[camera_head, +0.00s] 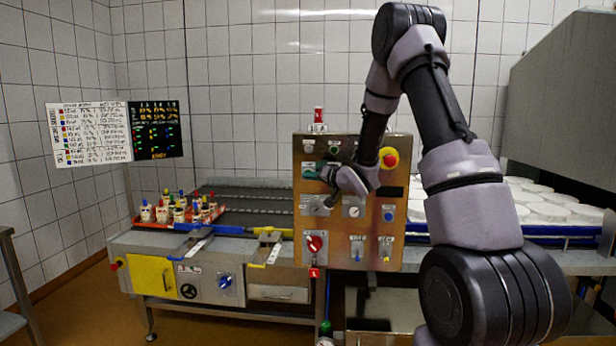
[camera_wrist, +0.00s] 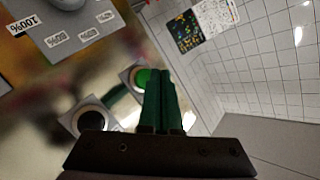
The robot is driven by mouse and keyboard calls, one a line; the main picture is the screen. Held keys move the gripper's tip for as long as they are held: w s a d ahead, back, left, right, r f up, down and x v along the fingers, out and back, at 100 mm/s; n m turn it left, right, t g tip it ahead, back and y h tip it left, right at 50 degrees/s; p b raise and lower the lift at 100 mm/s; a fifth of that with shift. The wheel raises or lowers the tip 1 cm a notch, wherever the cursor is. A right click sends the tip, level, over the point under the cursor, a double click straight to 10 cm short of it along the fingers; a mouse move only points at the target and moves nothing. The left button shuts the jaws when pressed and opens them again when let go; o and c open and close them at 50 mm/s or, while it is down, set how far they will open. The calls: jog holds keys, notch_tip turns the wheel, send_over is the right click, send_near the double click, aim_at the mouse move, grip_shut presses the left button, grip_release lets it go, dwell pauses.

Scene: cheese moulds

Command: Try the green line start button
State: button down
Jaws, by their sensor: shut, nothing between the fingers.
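The control panel (camera_head: 345,235) stands upright in the middle of the head view. My gripper (camera_head: 325,174) is at its upper left part, in front of the panel face. In the wrist view a round green button (camera_wrist: 141,76) in a pale ring shows just left of the tips of my gripper (camera_wrist: 163,73). The fingers are dark green, shut together and empty. They partly cover the button's ring, and I cannot tell whether they touch it. In the head view my wrist and fingers make the small buttons there hard to tell apart.
A black button (camera_wrist: 92,119) sits beside the green one in the wrist view. The panel also bears a red emergency knob (camera_head: 389,158), a red rotary switch (camera_head: 315,243) and a blue button (camera_head: 388,213). A conveyor with bottles (camera_head: 180,212) is left; white moulds (camera_head: 540,203) lie right.

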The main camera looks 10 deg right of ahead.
jog(key=shift+w, duration=0.15)
jog(key=shift+w+d, duration=0.1)
jog(key=shift+w, duration=0.15)
jog(key=shift+w+d, duration=0.15)
jog(key=shift+w, duration=0.35)
dwell(0.8)
jog(key=shift+s, duration=0.1)
jog(key=shift+s+a, duration=0.25)
jog(key=shift+s, duration=0.55)
jog(key=s, duration=0.1)
jog(key=s+a, duration=0.1)
jog(key=s, duration=0.2)
jog(key=shift+s+a, duration=0.3)
jog(key=shift+s, duration=0.1)
jog(key=shift+r, duration=0.1)
dwell(0.4)
